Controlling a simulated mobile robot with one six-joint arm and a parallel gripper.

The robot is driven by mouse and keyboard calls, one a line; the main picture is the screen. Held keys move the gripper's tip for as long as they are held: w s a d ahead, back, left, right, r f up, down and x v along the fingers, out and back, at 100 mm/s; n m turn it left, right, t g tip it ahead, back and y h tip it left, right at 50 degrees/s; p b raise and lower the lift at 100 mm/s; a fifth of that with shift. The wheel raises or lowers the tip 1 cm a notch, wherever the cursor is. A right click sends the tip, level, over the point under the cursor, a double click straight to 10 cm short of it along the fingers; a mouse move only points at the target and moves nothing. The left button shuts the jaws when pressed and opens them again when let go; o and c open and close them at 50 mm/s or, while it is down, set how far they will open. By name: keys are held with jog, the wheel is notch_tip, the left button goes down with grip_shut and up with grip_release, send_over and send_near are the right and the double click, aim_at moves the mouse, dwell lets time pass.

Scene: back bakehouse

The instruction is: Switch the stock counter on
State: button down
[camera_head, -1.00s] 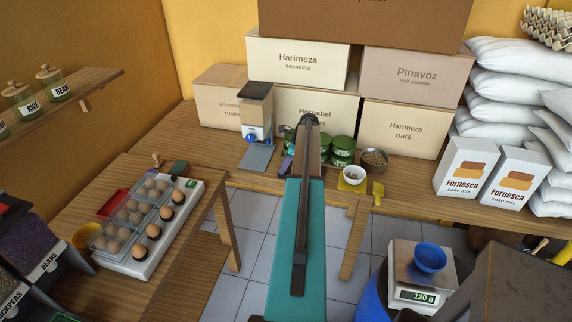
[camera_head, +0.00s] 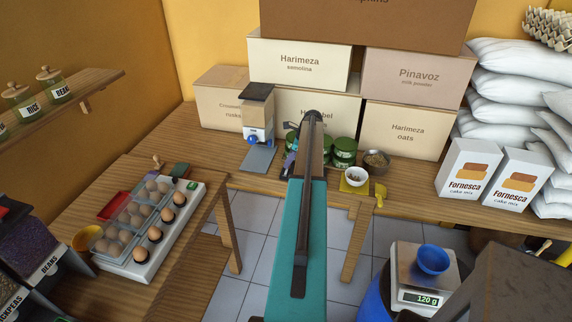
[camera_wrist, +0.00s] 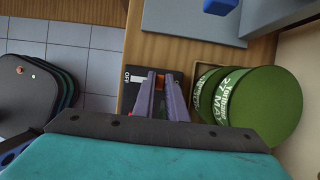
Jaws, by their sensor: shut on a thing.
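The stock counter (camera_wrist: 135,91) is a small dark box on the wooden bench, with an OFF label at its left end and an orange switch piece (camera_wrist: 160,82) in the wrist view. My gripper (camera_wrist: 161,84) is over it, its two purple fingers shut on the orange piece. The fingers and my wrist hide much of the box. In the head view my arm hides most of it, and the gripper shows only as a sliver beside the jars.
Green-lidded jars (camera_wrist: 250,98) stand close on the right of my gripper. A dispenser (camera_head: 256,112) with a blue knob stands nearby on the bench. A small white bowl (camera_head: 354,177) is to the right. The bench edge drops to a tiled floor (camera_wrist: 85,45).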

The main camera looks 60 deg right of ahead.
jog(key=shift+w+d+r, duration=0.1)
jog(key=shift+w+d, duration=0.05)
jog(key=shift+d, duration=0.35)
jog(key=c, duration=1.8)
grip_release()
jog(key=shift+d, duration=0.1)
jog(key=shift+o, duration=0.2)
jog(key=shift+s+r, duration=0.25)
jog(key=shift+r, duration=0.15)
jog(key=b+v, duration=0.4)
jog(key=v, duration=0.8)
jog(key=shift+r, duration=0.45)
